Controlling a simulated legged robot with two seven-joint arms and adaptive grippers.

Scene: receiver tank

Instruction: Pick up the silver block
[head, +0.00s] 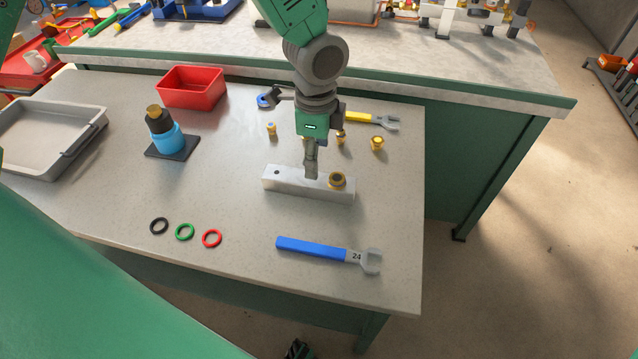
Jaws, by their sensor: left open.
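The silver block (285,184) is a long, pale metal bar lying on the grey table. Part of the block's back edge is hidden behind the fingers. My right gripper is not in view.
Several brass fittings (377,143) and a yellow-handled wrench (365,120) lie behind the block. A blue wrench (312,248) lies in front. Three rings (185,232), a blue bottle (167,142), a red bin (191,88) and a grey tray (45,150) are to the left.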

